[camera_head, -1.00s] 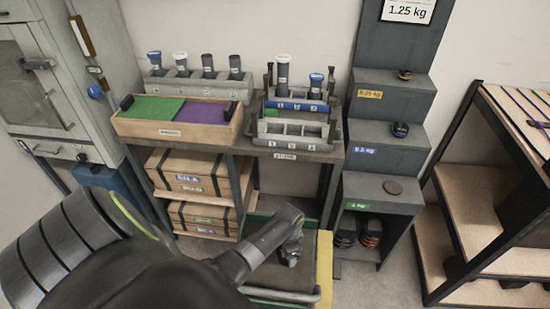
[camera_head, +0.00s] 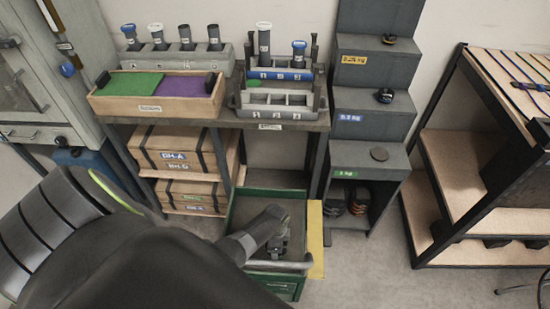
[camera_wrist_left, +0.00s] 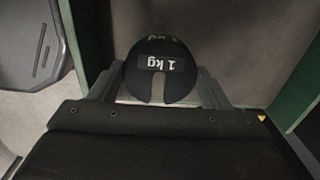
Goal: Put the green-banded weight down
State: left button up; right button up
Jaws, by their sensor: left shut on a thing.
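My left gripper (camera_head: 278,248) is over the green-rimmed cart (camera_head: 236,205), low against its dark grey bed. In the left wrist view my gripper (camera_wrist_left: 158,92) is shut on a black round slotted weight (camera_wrist_left: 158,58) marked "1 kg", its slot facing the gripper. In the head view my arm and gripper hide the weight. I cannot tell whether it touches the cart bed. My right gripper is not in view.
A yellow strip (camera_head: 316,240) edges the cart's right side. The bench (camera_head: 305,123) holds racks and a two-colour tray (camera_head: 208,103). A wooden shelf (camera_head: 480,165) stands at right.

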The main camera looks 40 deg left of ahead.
pick_arm(q)
jog(key=shift+w+f+b, duration=0.1)
jog(key=shift+f+b, duration=1.05)
jog(key=shift+f, duration=1)
jog(key=shift+f, duration=0.15)
jog(key=o, duration=1.9)
jog(key=shift+o, duration=0.2)
